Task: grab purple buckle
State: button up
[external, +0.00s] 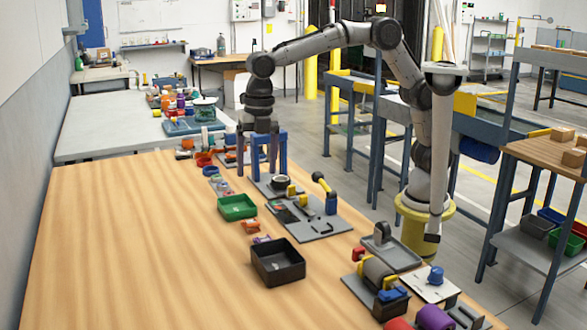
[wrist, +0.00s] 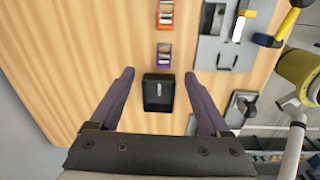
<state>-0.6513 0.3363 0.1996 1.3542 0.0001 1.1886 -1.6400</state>
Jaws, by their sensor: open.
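The small purple buckle (external: 262,239) lies on the wooden table beside the black bin, on its far side. It also shows in the wrist view (wrist: 164,55), just above the bin in the picture, with pale parts in its frame; its fine shape is too small to tell. My gripper (external: 259,172) is open, pointing down over the far part of the table. In the wrist view my gripper (wrist: 159,74) has its two dark purple fingers wide apart with nothing between them. The buckle lies below and beyond the fingertips, apart from them.
The black bin (external: 278,264) holds a small grey item. An orange item (external: 249,226) and a green bin (external: 238,208) stand farther back. Grey plates with fixtures (external: 322,228) and a yellow-headed tool (external: 320,178) are to the right. The left side of the table is clear.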

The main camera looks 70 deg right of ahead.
notch_tip(320, 180, down, 3)
jog(key=s+a, duration=0.2)
jog(key=a, duration=0.1)
send_over(264, 237)
jog(key=shift+n+g, duration=0.3)
jog(key=shift+n, duration=0.1)
notch_tip(264, 237, down, 8)
jog(key=shift+a+f, duration=0.15)
jog(key=shift+f, duration=2.8)
grip_shut()
